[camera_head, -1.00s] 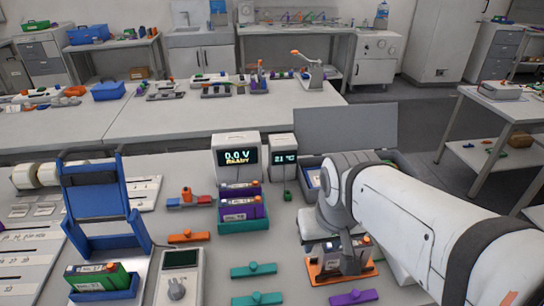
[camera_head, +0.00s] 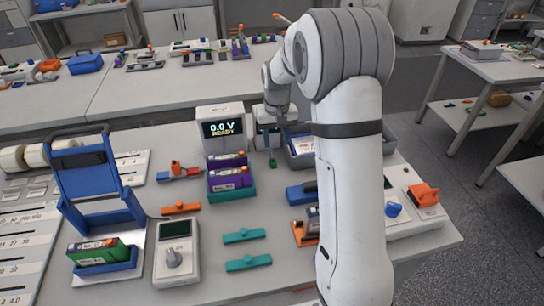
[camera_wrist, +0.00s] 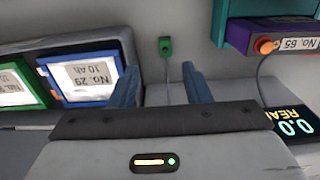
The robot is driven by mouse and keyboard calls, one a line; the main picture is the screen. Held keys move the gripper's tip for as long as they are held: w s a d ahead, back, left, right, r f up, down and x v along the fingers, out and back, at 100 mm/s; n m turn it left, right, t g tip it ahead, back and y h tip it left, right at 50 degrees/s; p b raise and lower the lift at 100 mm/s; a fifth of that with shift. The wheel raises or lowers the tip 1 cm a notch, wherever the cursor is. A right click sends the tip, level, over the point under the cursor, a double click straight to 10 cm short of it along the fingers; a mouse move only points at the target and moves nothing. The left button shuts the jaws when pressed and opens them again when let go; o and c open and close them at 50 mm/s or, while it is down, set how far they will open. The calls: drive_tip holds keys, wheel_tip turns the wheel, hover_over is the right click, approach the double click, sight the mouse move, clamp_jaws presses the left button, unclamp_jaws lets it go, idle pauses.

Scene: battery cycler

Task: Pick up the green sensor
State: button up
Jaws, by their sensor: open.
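The green sensor (camera_head: 273,163) is a small green piece on the bench in front of the temperature display (camera_head: 266,142). In the wrist view the sensor (camera_wrist: 165,47) has a dark spot on its face and a thin cable running from it toward my gripper. My gripper (camera_wrist: 160,80) is open, its two fingers apart with nothing held between them. The sensor lies just past the fingertips, roughly in line with the gap. In the head view my gripper (camera_head: 283,120) is over the display and hides much of it.
A teal holder (camera_head: 232,193) with purple cells stands left of the sensor, beside the 0.0 V display (camera_head: 222,130). A grey box (camera_head: 300,150) with battery cells (camera_wrist: 85,78) is on the other side. Teal and orange clips lie in front.

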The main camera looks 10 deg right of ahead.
sight(273, 161)
drive_tip(key=shift+w+f, duration=0.7)
drive_tip(key=shift+f, duration=0.1)
drive_tip(key=f, duration=0.2)
drive_tip(key=f+p, duration=0.1)
drive_tip(key=f, duration=0.2)
drive_tip(key=f+p, duration=0.1)
drive_tip(key=f, duration=0.1)
drive_tip(key=shift+s+a+f, duration=0.3)
drive_tip(key=shift+a+f, duration=0.05)
drive_tip(key=shift+a, duration=0.05)
drive_tip(key=shift+c, duration=0.4)
clamp_jaws()
